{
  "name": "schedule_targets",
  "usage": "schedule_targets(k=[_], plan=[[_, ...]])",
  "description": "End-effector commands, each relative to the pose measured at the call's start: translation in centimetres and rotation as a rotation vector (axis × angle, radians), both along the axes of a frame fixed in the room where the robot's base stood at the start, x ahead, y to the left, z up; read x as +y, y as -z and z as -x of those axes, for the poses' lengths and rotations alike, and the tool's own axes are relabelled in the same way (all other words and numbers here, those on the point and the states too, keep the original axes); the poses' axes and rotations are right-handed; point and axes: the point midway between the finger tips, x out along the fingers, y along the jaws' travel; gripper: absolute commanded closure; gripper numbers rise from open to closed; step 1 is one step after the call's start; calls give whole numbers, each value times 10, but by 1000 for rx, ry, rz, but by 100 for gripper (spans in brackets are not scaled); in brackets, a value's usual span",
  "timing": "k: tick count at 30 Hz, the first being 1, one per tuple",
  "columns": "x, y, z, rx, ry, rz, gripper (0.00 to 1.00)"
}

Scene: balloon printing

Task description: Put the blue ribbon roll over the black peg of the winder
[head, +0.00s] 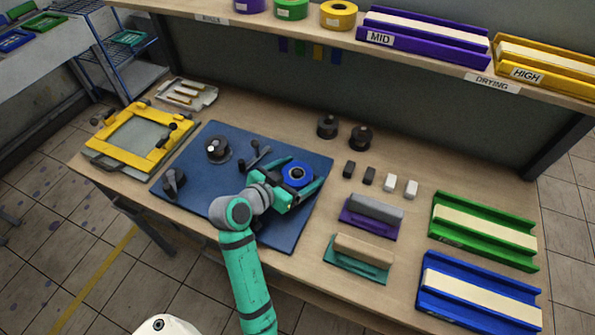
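The blue ribbon roll (298,174) shows as a blue ring with a dark centre, over the right part of the dark blue mat. My gripper (298,175) has one green finger on either side of the roll and looks shut on it. I cannot tell how high the roll is above the mat. On the mat, left of my gripper, stand a round black piece with a pale top (217,148), a black crank-like piece (256,155) and a black block with a knob (173,182). They look like winder parts; I cannot tell which is the black peg.
The blue mat (215,195) lies on the wooden table, with a yellow frame (140,137) to its left. Two black spools (327,127) and several small blocks stand right of it. Green (485,232) and blue (478,295) trays lie far right. A shelf (430,60) hangs over the back.

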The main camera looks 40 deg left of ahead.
Motion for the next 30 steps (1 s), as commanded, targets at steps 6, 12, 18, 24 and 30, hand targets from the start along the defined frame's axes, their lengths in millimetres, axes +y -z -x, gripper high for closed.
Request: schedule_targets(k=[6,12,18,24,30], plan=[[-2,0,-1,0,3,0,12],[-4,-2,3,0,9,0,12],[1,-13,31,0,0,0,12],[6,-27,68,0,-6,0,12],[8,-38,93,0,-7,0,12]])
